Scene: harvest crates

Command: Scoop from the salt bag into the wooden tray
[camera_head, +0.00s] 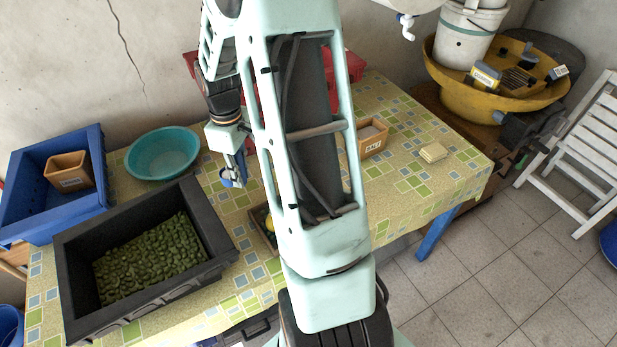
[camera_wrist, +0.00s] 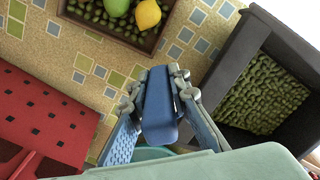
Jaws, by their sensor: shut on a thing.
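My gripper (camera_head: 236,168) is shut on a blue scoop (camera_wrist: 160,108), which hangs above the table left of my arm in the head view. In the wrist view my gripper (camera_wrist: 160,82) holds the scoop between its two fingers. A small tan container (camera_head: 374,141) labelled SALT, with pale contents, stands on the table right of my arm; no other salt bag is clear. A wooden tray (camera_wrist: 108,35) shows at the top of the wrist view with a green fruit, a yellow fruit and small dark green pieces inside. My arm hides most of it in the head view.
A black crate (camera_head: 75,270) of green pieces stands front left. A blue crate (camera_head: 30,215) holds another tan container (camera_head: 68,172). A teal bowl (camera_head: 162,153) is behind. A red crate (camera_wrist: 45,125) is at the wrist view's left. Pale squares (camera_head: 433,152) lie at right.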

